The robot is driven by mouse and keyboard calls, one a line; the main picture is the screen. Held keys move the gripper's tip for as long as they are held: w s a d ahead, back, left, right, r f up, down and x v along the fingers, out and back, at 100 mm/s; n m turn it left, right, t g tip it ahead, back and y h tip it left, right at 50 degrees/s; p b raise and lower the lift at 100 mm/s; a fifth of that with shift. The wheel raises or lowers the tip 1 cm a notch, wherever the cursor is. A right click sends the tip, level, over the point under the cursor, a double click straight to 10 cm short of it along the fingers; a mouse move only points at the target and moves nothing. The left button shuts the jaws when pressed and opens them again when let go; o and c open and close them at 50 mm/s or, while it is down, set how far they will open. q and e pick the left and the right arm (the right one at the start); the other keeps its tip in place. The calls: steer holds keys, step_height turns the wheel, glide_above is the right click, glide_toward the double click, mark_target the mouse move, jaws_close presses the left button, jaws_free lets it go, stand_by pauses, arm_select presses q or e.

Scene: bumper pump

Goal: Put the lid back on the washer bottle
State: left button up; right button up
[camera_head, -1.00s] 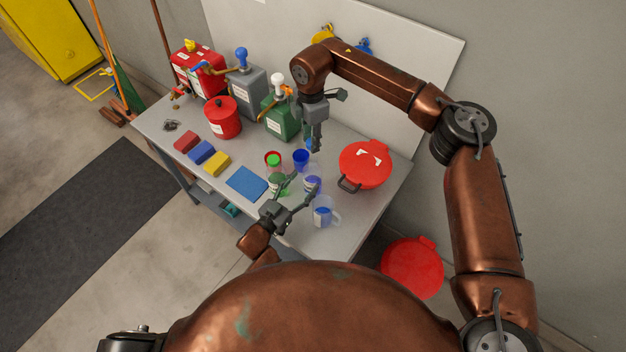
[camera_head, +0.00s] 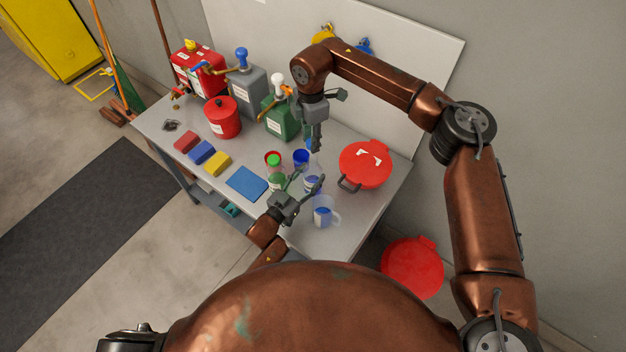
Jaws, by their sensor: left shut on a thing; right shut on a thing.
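The washer bottle (camera_head: 311,187) is a clear bottle with blue liquid, upright near the front of the grey workbench. My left gripper (camera_head: 309,182) reaches in from the front with its fingers on either side of the bottle, shut on it. The fingers hide part of the bottle. My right gripper (camera_head: 314,143) points down from above, behind the bottle. It is shut on a small blue thing (camera_head: 308,144), which looks like the lid and is mostly hidden by the fingers.
A bottle with a green cap (camera_head: 275,173), a blue cup (camera_head: 301,158) and a measuring jug (camera_head: 322,216) stand close around the bottle. A red lidded pan (camera_head: 365,164) is to the right. A blue cloth (camera_head: 246,184) lies left. Canisters stand at the back.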

arm_select(q)
steer(key=c, duration=0.8)
steer(key=shift+c, duration=0.2)
arm_select(e)
glide_above(311, 159)
steer(key=shift+f, duration=2.5)
steer(key=shift+f, duration=0.85)
steer(key=shift+f, duration=0.65)
arm_select(q)
jaws_close()
